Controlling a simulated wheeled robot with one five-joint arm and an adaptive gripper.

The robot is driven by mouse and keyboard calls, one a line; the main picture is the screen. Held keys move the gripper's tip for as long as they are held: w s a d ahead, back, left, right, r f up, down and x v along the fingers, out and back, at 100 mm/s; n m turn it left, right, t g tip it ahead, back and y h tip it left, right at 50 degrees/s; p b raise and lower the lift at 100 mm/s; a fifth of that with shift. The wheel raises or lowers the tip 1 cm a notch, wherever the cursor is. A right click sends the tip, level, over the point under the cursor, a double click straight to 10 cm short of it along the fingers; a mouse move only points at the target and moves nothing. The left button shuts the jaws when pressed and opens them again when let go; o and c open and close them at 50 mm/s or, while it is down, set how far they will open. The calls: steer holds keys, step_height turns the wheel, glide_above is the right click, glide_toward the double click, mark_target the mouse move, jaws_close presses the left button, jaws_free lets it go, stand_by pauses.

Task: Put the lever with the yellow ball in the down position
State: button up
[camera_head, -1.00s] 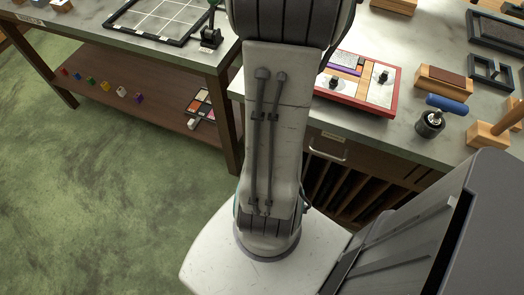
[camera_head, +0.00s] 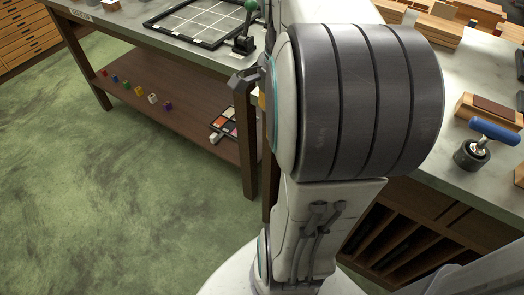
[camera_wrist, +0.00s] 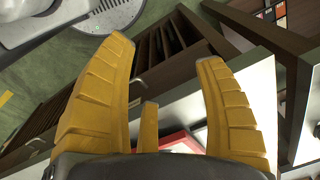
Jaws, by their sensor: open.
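I see no lever with a yellow ball in either view. A lever with a green ball (camera_head: 250,5) on a black base (camera_head: 243,45) stands on the bench, left of my arm in the head view. My arm covers much of the bench in that view. A red-edged thing (camera_wrist: 172,139) shows partly beyond the fingers, low in the wrist view.
A black-framed grid board (camera_head: 200,20) lies left of the green-ball lever. Several small coloured blocks lie on the lower shelf (camera_head: 185,115). A blue-handled tool (camera_head: 494,131) and wooden blocks stand at the right. Green floor at the left is clear.

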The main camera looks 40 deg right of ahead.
steer(key=a+f+n+b, duration=0.3)
steer(key=a+f+n, duration=0.1)
steer(key=f, duration=0.1)
steer(key=shift+w+a+f+n+b, duration=0.3)
steer(key=shift+w+b, duration=0.05)
